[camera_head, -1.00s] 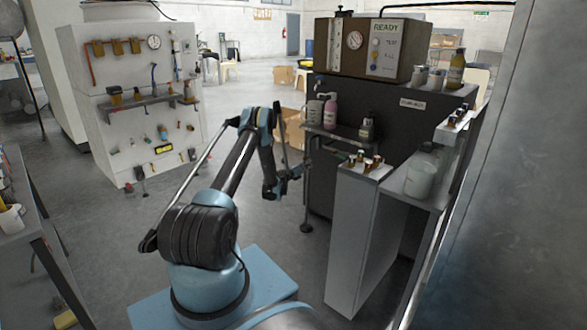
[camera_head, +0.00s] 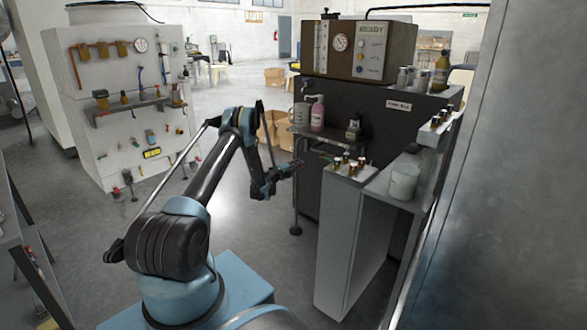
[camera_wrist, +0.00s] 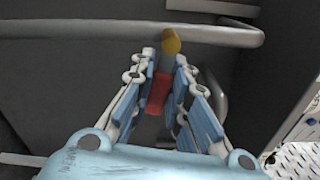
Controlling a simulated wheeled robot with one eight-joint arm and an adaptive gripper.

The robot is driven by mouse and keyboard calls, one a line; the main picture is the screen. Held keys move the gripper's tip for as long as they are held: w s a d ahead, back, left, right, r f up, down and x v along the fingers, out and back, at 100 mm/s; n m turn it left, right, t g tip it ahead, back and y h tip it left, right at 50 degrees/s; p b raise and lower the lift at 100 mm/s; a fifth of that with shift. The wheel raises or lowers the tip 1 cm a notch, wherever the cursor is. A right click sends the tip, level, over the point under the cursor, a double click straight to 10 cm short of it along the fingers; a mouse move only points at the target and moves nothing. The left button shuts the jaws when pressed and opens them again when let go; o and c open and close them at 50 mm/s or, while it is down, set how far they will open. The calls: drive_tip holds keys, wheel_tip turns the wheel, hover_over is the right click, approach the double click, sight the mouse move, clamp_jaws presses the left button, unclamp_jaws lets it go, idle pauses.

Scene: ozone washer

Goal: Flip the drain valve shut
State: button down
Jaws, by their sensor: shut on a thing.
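In the wrist view, a red handle (camera_wrist: 158,93) with a grey shank and a brass-yellow end (camera_wrist: 171,42) lies between my fingers; it looks like the drain valve's lever. My gripper (camera_wrist: 165,58) is shut on it, with blue finger pads on both sides. The brass end shows just past the fingertips, in front of a grey tube rail (camera_wrist: 90,33). In the head view, my gripper (camera_head: 296,168) is at the left front of the dark washer cabinet (camera_head: 390,135), beside its small shelf. The valve is too small to make out there.
A shelf (camera_head: 316,133) with bottles and a pink pump bottle (camera_head: 317,115) is just above my gripper. A grey counter (camera_head: 345,235) with small brass fittings stands close on the right. A tool board (camera_head: 120,110) stands at the left. Open floor lies between.

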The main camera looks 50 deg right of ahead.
drive_tip(key=shift+n, duration=0.3)
idle(0.4)
drive_tip(key=c, duration=1.5)
unclamp_jaws()
drive_tip(key=a, duration=1.2)
drive_tip(key=shift+s, duration=0.35)
